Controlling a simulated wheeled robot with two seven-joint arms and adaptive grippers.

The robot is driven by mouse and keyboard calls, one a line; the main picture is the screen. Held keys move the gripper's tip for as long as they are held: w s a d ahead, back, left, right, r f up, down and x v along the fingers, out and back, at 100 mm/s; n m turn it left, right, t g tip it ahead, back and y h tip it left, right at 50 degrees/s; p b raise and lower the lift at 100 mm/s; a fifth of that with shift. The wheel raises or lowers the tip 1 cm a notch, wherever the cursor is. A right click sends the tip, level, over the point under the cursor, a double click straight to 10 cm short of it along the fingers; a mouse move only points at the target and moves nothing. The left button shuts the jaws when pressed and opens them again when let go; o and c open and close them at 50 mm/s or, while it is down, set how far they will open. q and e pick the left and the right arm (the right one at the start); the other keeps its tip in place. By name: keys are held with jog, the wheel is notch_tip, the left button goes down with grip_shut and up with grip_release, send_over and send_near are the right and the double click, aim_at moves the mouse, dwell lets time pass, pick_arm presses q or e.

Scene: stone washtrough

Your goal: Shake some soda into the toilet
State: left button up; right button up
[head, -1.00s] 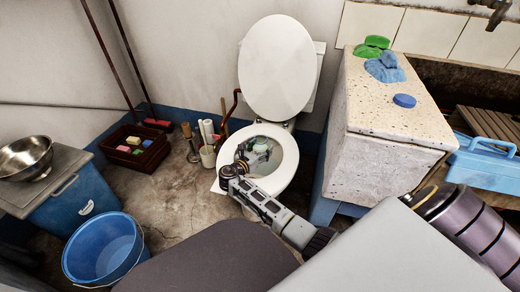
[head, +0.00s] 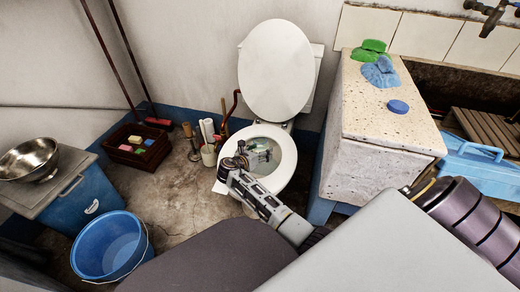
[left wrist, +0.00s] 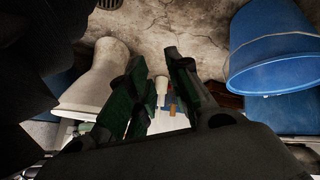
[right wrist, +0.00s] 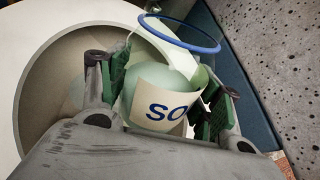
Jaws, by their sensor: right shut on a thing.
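The white toilet (head: 284,160) stands in the middle of the head view with its lid (head: 276,68) raised. My right gripper (head: 258,155) is over the bowl. In the right wrist view my right gripper (right wrist: 160,95) is shut on a soda jar (right wrist: 160,107), a pale see-through container with a label reading "SO". The jar is tilted, with a blue ring (right wrist: 182,36) at its upper end. The toilet bowl (right wrist: 55,85) shows behind it. I cannot see soda falling. My left gripper (left wrist: 155,95) shows only in its own wrist view, open and empty.
A blue disc-shaped lid (head: 398,106), a blue cloth (head: 380,71) and a green object (head: 371,49) lie on the stone block (head: 375,150) right of the toilet. A blue bucket (head: 110,245) stands front left.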

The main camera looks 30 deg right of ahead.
jog(key=shift+s+a+r+g+y+p, duration=0.15)
jog(key=shift+s+r+g+y+p, duration=0.15)
jog(key=shift+y+p, duration=0.1)
jog(key=shift+s+a+n+g, duration=0.2)
jog(key=shift+n+g, duration=0.1)
jog(key=shift+n, duration=0.2)
jog(key=shift+y+p, duration=0.3)
jog(key=shift+p, duration=0.25)
jog(key=shift+s+g+p, duration=0.15)
jog(key=shift+g+p, duration=0.25)
jog(key=shift+p, duration=0.8)
pick_arm(q)
jog(key=shift+s+a+r+m+g+y+p, duration=0.5)
jog(key=shift+s+a+r+g+y+p, duration=0.8)
jog(key=shift+r, duration=6.35)
pick_arm(e)
jog(key=shift+s+n+g+y+p, duration=0.2)
jog(key=shift+n+g+y+p, duration=0.3)
jog(key=shift+s+a+g+p, duration=0.15)
jog(key=shift+g+p, duration=0.15)
jog(key=shift+p, duration=0.8)
jog(key=shift+s+n+g+y+p, duration=0.1)
jog(key=shift+n+g+y+p, duration=0.25)
jog(key=shift+p, duration=0.5)
pick_arm(q)
notch_tip(320, 180, down, 7)
jog(key=a+g, duration=0.1)
jog(key=a, duration=0.1)
jog(key=shift+w+a+g, duration=0.3)
jog(key=shift+r, duration=0.1)
